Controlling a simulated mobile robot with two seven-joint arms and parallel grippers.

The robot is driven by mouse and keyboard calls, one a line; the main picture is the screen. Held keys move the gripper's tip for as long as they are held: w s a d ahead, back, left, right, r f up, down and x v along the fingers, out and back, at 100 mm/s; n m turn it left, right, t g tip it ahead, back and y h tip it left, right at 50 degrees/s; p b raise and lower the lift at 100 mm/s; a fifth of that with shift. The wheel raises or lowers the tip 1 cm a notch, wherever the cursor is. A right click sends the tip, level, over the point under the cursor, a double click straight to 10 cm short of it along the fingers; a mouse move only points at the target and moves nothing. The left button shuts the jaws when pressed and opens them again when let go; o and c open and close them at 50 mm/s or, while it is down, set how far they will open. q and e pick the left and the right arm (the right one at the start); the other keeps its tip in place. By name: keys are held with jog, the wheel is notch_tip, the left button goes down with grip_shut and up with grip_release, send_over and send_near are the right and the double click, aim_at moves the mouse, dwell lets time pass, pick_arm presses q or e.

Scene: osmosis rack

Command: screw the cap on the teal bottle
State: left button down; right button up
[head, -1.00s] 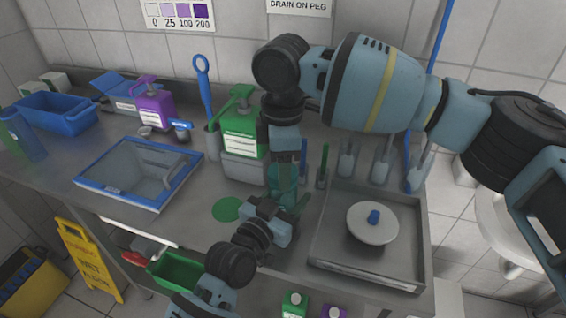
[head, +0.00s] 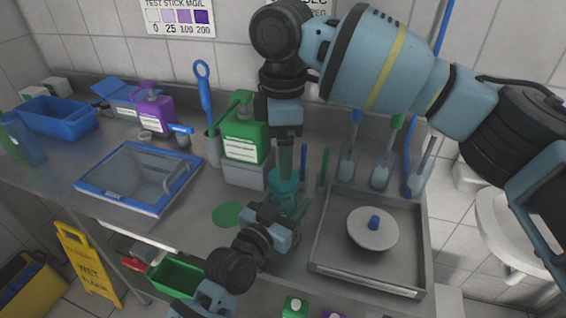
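The teal bottle (head: 283,184) stands upright on the steel counter, right of the green jug. My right gripper (head: 285,168) points straight down from above, with its fingers just over the bottle's top. The cap cannot be made out there, and I cannot tell whether the fingers hold anything. My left gripper (head: 291,212) reaches in from the lower front, with its fingers at the bottle's lower part and partly hiding it. I cannot tell whether they are closed on it.
A green jug (head: 243,136) stands close left of the bottle. A steel tray (head: 328,248) with a round white lid (head: 372,229) lies to the right. Glass tubes with brushes stand behind. A flat green disc (head: 227,214) and a blue-rimmed basin (head: 105,194) are left.

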notch_tip(320, 180, up, 6)
jog(key=shift+r, duration=0.25)
pick_arm(q)
jog(key=shift+c, duration=2.3)
grip_release()
jog(key=v, duration=0.8)
pick_arm(e)
jog(key=shift+w+f, duration=0.15)
jog(key=shift+f, duration=0.55)
pick_arm(q)
jog(key=shift+f, duration=0.1)
